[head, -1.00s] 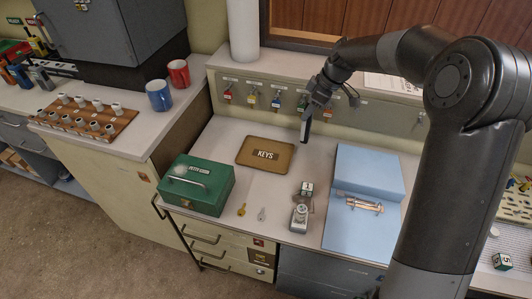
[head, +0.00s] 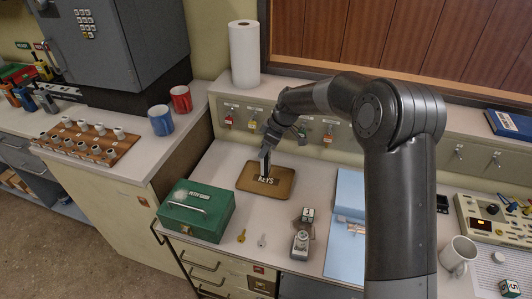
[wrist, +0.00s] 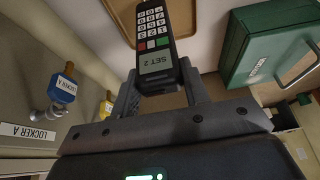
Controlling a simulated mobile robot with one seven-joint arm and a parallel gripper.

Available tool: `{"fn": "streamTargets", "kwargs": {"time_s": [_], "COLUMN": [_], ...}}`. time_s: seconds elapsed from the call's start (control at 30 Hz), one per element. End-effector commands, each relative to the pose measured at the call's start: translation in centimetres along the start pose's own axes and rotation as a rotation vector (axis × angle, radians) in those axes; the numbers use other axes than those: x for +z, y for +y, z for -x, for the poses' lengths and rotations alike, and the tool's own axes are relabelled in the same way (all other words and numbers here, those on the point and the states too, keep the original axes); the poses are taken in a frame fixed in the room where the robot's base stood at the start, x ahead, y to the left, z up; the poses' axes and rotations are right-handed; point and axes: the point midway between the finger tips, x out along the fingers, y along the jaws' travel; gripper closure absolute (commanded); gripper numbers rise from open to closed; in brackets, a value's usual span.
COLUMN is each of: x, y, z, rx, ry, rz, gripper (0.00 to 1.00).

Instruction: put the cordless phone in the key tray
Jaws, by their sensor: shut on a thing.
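The cordless phone (wrist: 154,45) is dark with a keypad and a "SET 2" label, seen close up in the wrist view. In the head view my gripper (head: 268,142) holds the phone (head: 264,163) upright over the left part of the key tray. The key tray (head: 284,188) is a shallow brown tray marked "KEYS" on the desk; its rim also shows in the wrist view (wrist: 195,52). I cannot tell whether the phone's lower end touches the tray.
A green cash box (head: 196,211) stands left of the tray. Keys (head: 241,236), a small stamp-like device (head: 300,243) and a blue binder (head: 345,230) lie in front and to the right. A key-hook panel (head: 320,128) runs behind. A white mug (head: 458,254) stands at far right.

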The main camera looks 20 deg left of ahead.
Motion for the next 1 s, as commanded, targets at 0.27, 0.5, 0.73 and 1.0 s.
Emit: {"fn": "streamTargets", "kwargs": {"time_s": [0.27,0.5,0.73,1.0], "x": [1.1,1.1,1.2,1.2], "y": [0.0,0.0,0.0,0.0], "z": [-2.5,-2.7,-2.8,-2.8], "rx": [0.0,0.0,-0.001,-0.001], "ry": [0.0,0.0,0.0,0.0], "rz": [0.001,0.0,0.0,0.0], "gripper": [1.0,1.0,0.43,0.37]}}
